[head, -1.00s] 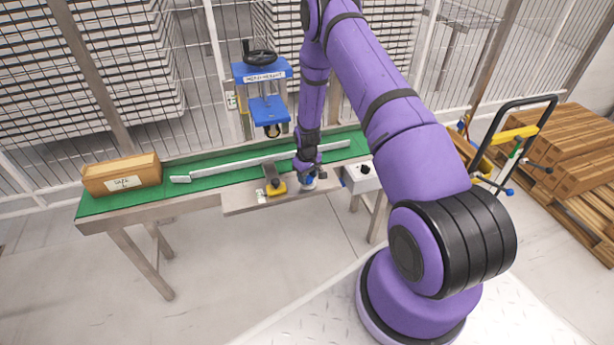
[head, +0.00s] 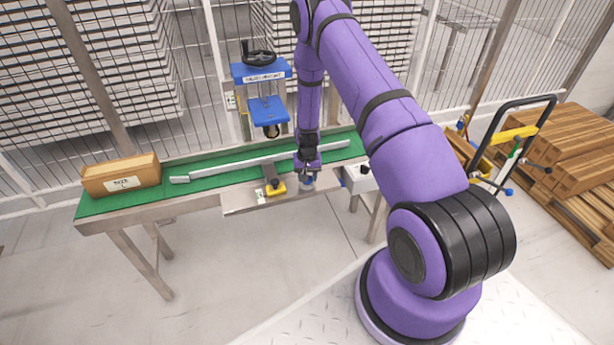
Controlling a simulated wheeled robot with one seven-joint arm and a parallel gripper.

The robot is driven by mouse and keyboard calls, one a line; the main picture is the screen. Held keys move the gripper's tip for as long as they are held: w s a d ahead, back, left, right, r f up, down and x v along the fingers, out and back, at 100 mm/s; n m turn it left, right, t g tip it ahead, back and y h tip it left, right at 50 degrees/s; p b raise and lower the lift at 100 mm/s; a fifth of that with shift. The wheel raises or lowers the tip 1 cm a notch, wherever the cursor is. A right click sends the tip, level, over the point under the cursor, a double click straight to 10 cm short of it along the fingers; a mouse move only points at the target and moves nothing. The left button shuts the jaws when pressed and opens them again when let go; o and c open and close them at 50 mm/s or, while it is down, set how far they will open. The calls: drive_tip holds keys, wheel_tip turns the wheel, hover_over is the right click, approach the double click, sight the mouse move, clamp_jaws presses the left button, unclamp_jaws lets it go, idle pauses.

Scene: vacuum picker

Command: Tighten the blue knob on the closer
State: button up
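The closer (head: 262,72) is a blue frame with a black handwheel on top and a labelled front, standing behind the green conveyor. A small blue part (head: 307,183), perhaps the blue knob, shows on the shelf at the conveyor's front edge. My gripper (head: 308,174) points down directly over this blue part and covers much of it. It is too small to tell whether the fingers touch it, or whether they are open or shut.
A brown carton (head: 121,177) sits at the conveyor's left end. A pale rail (head: 235,165) runs along the green belt (head: 205,191). A yellow and black part (head: 274,187) is just left of my gripper, and a grey box (head: 358,180) just right.

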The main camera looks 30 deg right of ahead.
idle(0.4)
drive_tip(key=o, duration=0.9)
drive_tip(key=shift+r, duration=0.1)
wheel_tip(320, 180, up, 11)
drive_tip(key=shift+f, duration=0.2)
drive_tip(key=shift+r, duration=0.1)
drive_tip(key=s+a+r+n+t, duration=0.1)
drive_tip(key=s+a+r, duration=0.2)
drive_tip(key=r, duration=0.8)
drive_tip(key=s+a+r+n+t, duration=0.1)
drive_tip(key=s+a+r, duration=0.15)
drive_tip(key=r, duration=0.85)
drive_tip(key=s+a+r+n+t, duration=0.15)
drive_tip(key=a+r, duration=0.25)
drive_tip(key=r, duration=0.7)
drive_tip(key=s+a+r, duration=0.2)
drive_tip(key=s+r, duration=0.2)
drive_tip(key=s, duration=0.5)
drive_tip(key=s+a+r+n+t, duration=0.1)
drive_tip(key=s+a+r, duration=0.1)
drive_tip(key=s+r, duration=0.3)
drive_tip(key=s+a+r+n, duration=0.1)
drive_tip(key=s+r, duration=0.3)
drive_tip(key=s, duration=1)
drive_tip(key=shift+a+r+t, duration=0.35)
drive_tip(key=shift+a, duration=0.1)
